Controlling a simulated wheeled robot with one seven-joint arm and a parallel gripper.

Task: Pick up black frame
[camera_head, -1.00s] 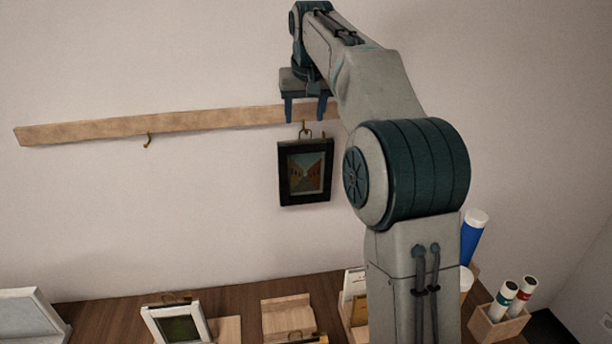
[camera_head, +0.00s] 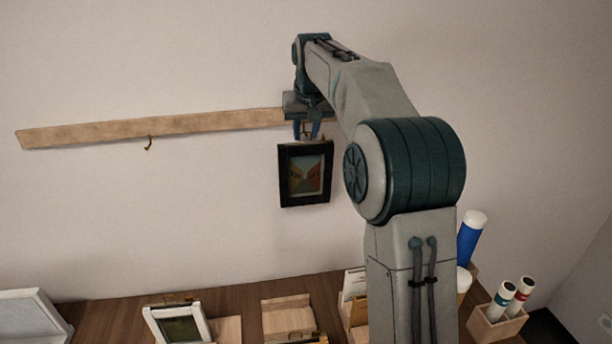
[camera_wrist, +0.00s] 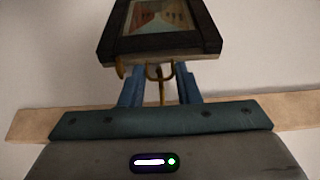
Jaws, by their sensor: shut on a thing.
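The black frame (camera_head: 305,173) with a street picture hangs against the wall below the wooden rail (camera_head: 150,130). My gripper (camera_head: 306,136) is at the frame's top edge, with its fingers pointing down and close together. In the wrist view, the black frame (camera_wrist: 160,32) is just beyond the fingers of my gripper (camera_wrist: 160,88). A brass hanger (camera_wrist: 158,75) shows between the fingers, and they are shut on it. The exact contact and the hook behind are partly hidden by the fingers.
A bare brass hook (camera_head: 148,143) is on the rail to the left. Below, the wooden table (camera_head: 240,300) holds a white frame (camera_head: 178,324), a larger pale frame (camera_head: 30,318), wooden stands, and a holder (camera_head: 497,322) with tubes. Wall space left of the black frame is clear.

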